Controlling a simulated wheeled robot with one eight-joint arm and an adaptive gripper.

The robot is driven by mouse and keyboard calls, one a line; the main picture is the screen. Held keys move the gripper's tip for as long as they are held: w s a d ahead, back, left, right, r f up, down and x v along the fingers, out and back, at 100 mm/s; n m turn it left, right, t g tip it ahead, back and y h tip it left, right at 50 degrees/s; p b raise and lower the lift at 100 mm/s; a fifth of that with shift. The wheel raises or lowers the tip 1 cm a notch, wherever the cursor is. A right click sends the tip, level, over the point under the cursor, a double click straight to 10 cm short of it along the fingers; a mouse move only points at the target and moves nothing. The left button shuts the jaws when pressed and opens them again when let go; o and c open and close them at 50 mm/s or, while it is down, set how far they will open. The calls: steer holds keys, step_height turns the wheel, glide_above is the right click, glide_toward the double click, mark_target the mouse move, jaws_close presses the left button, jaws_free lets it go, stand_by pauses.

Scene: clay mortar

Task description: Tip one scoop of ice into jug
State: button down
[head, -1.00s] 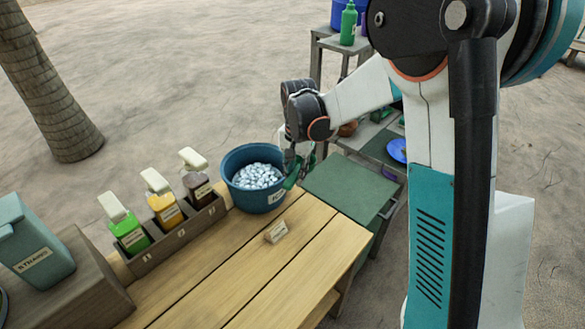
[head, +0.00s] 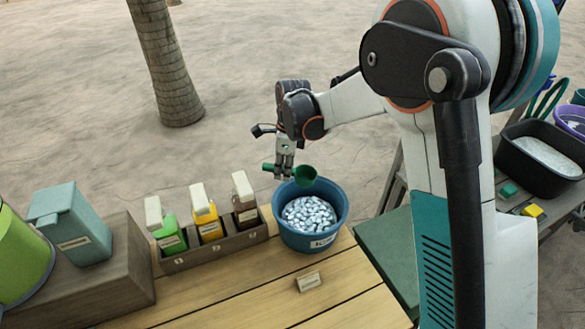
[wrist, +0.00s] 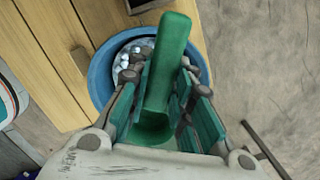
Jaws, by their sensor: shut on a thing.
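My gripper (head: 284,172) is shut on the green scoop (head: 306,176) and holds it above the back rim of the blue ice tub (head: 293,235). The scoop's cup is to the right of the fingers and its handle end sticks out to the left. In the wrist view the scoop (wrist: 165,65) lies between the fingers, above the tub (wrist: 101,75). I cannot tell whether ice is in the scoop. Pale ice cubes (head: 308,213) fill much of the tub. I cannot identify a jug for certain.
A dark rack (head: 215,250) with several bottles stands left of the tub. A teal labelled container (head: 75,230) and a lime green vessel (head: 18,255) stand further left. A small label block (head: 309,281) lies on the wooden table (head: 250,295), whose front is mostly clear.

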mark_target(297, 171)
steer(key=shift+d+f+t+y+b, duration=0.6)
steer(key=shift+d+f+y+b, duration=0.7)
steer(key=shift+f+y+b, duration=4)
steer(key=s+d+f+h, duration=0.1)
steer(key=d+f+h, duration=0.3)
steer(key=d+f, duration=0.15)
steer(key=r+p, duration=0.4)
steer(key=r, duration=0.6)
steer(key=shift+s+p, duration=0.2)
steer(key=shift+p, duration=0.1)
steer(key=shift+a+r+p, duration=0.2)
steer(key=shift+r+p, duration=0.5)
steer(key=shift+r, duration=0.15)
steer(key=a+r+h+p, duration=0.2)
steer(key=h+p, duration=0.1)
steer(key=shift+w+r+g, duration=0.15)
steer(key=shift+w+g, duration=0.05)
steer(key=shift+g, duration=0.1)
steer(key=h+p, duration=0.1)
steer(key=a+r+h+p, duration=0.1)
steer(key=shift+w+a+r+h, duration=0.15)
steer(key=shift+a+r+h, duration=0.15)
steer(key=shift+h, duration=0.1)
steer(key=shift+a+r+g+h, duration=0.2)
steer(key=shift+g+h, duration=0.1)
steer(key=shift+h, duration=0.3)
